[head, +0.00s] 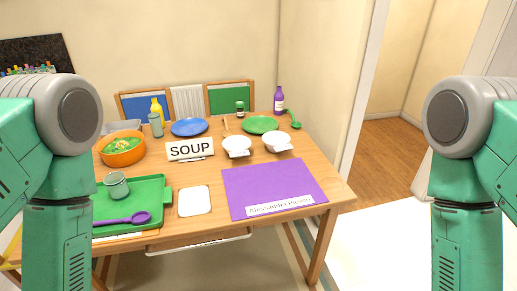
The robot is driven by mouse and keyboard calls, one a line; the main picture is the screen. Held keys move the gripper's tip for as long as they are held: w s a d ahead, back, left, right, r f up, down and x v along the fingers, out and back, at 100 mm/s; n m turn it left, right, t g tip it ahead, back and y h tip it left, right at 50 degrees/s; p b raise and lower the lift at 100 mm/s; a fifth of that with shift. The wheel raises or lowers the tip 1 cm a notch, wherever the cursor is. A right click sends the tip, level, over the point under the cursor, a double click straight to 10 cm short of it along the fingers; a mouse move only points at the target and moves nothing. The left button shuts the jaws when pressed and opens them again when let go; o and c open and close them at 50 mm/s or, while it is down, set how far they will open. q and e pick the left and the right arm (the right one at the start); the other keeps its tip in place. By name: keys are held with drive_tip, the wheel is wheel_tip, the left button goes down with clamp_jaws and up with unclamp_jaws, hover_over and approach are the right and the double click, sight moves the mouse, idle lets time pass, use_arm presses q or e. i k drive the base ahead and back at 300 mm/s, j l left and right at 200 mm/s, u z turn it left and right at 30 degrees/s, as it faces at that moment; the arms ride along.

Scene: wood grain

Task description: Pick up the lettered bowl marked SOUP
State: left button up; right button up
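The word SOUP shows in black letters on a white rectangular sign (190,149) standing near the middle of the table. Left of it sits an orange bowl (121,157) with green and yellow contents; I see no lettering on its visible side. Two white bowls, one at centre (236,146) and one to its right (278,141), stand right of the sign. Each has a pale tag-like patch at its front, too small to read. Only my upper arm parts show at the left and right edges. Both grippers are out of view.
The wooden table (212,171) holds a green tray (155,190) with a grey cup (116,185) and purple ladle (125,219). A purple mat (270,185) and white square (195,201) lie in front. Blue (189,127) and green plates (260,124) and bottles stand behind.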

sight(237, 146)
drive_tip(key=i+z, duration=0.3)
drive_tip(key=i, duration=0.5)
drive_tip(key=i+j+z, duration=0.1)
drive_tip(key=i+z, duration=0.15)
drive_tip(key=i, duration=0.5)
